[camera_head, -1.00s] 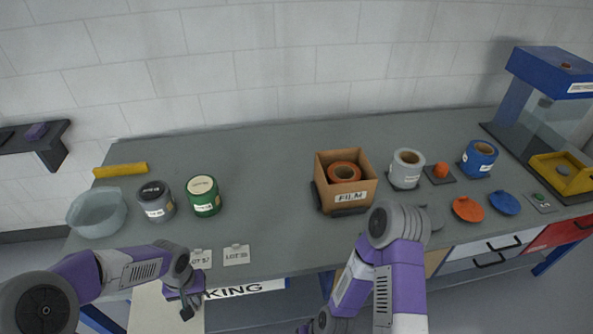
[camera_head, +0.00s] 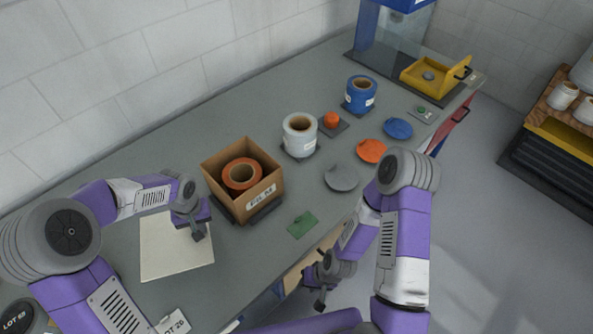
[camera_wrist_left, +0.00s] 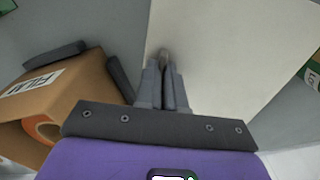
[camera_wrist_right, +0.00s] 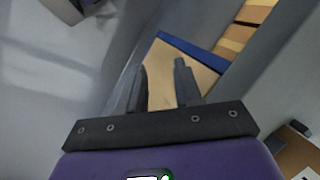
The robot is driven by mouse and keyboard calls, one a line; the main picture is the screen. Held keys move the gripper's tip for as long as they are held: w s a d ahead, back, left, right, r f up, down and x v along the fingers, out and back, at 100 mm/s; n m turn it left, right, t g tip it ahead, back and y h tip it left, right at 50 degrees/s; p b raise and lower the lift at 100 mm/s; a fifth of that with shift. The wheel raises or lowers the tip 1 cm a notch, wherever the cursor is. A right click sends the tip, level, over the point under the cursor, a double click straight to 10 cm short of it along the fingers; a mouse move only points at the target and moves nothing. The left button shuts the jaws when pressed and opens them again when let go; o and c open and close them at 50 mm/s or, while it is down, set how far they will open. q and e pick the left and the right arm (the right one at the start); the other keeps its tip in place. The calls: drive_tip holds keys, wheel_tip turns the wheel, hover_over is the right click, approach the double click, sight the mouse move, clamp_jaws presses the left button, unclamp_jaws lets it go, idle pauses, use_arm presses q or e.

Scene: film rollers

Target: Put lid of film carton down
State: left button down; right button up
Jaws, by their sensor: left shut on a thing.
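The lid (camera_head: 160,260) is a flat cream square panel, left of the film carton in the head view. My left gripper (camera_head: 197,235) is shut on it, with the fingertips together at a small grey grip (camera_wrist_left: 163,52) in the left wrist view. The lid appears flat over the table; whether it touches is unclear. The open brown film carton (camera_head: 262,195) holds an orange film roll (camera_head: 241,173) and has a FILM label. My right gripper (camera_head: 322,285) is open and empty, low in front of the table edge; its parted fingers show in the right wrist view (camera_wrist_right: 162,80).
The grey table (camera_head: 300,235) has a green card (camera_head: 302,224) in front of the carton. A white roll (camera_head: 300,135), blue roll (camera_head: 360,93) and grey (camera_head: 342,177), orange (camera_head: 371,151) and blue (camera_head: 398,128) discs stand to the right. LOT 20 card (camera_head: 173,323) lies at front left.

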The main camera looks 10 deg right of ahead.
use_arm(q)
drive_tip(key=w+a+r+n+p, duration=0.1)
drive_tip(key=w+a+n, duration=0.3)
drive_tip(key=w, duration=0.6)
drive_tip(key=shift+a+r+n+p, duration=0.15)
drive_tip(key=shift+r+n+p, duration=0.25)
drive_tip(key=shift+r+n, duration=0.1)
wheel_tip(320, 180, down, 10)
drive_tip(key=shift+w+f, duration=0.1)
drive_tip(key=shift+w, duration=0.05)
drive_tip(key=shift+b, duration=0.35)
drive_tip(key=c, duration=1.2)
unclamp_jaws()
drive_tip(key=shift+c, duration=0.2)
